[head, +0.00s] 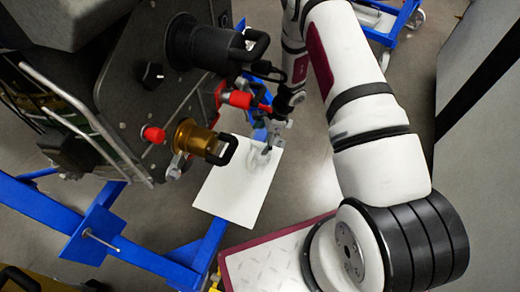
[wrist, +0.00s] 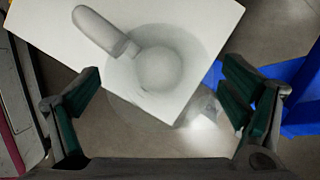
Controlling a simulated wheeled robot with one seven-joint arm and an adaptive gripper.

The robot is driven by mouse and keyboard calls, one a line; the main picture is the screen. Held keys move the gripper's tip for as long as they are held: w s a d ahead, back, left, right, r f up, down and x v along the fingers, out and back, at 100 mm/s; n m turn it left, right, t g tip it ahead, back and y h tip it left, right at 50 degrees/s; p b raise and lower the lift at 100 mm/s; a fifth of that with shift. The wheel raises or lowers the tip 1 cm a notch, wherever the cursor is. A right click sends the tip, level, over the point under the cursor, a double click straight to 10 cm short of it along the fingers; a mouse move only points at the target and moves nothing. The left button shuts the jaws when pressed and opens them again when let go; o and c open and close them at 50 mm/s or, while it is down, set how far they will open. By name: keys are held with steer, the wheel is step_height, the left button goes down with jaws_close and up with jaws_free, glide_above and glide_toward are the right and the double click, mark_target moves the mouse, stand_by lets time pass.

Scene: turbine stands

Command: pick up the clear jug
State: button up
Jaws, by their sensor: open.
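The clear jug (wrist: 160,72) is see-through and grey, with a round body and a handle reaching to the upper left in the wrist view. It stands on a white board (wrist: 215,22), near the board's lower edge in that view. In the head view the jug (head: 258,161) is faint and partly hidden by my gripper (head: 275,136). In the wrist view my gripper (wrist: 160,85) is open, with its green-padded fingers spread on either side of the jug. The fingers look clear of it; the exact height gap cannot be told.
A dark machine with a black connector (head: 205,45), a red knob (head: 153,134) and a brass fitting (head: 195,137) stands close on the left. A blue frame (head: 90,222) runs below it. A grey panel (head: 480,150) stands on the right.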

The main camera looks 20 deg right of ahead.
mark_target(257, 154)
steer(key=x, duration=0.3)
steer(key=shift+a+f+b, duration=0.2)
steer(key=shift+f+b, duration=0.05)
steer(key=shift+b, duration=0.15)
steer(key=c, duration=1.4)
steer(key=shift+o, duration=0.2)
steer(key=shift+r, duration=0.15)
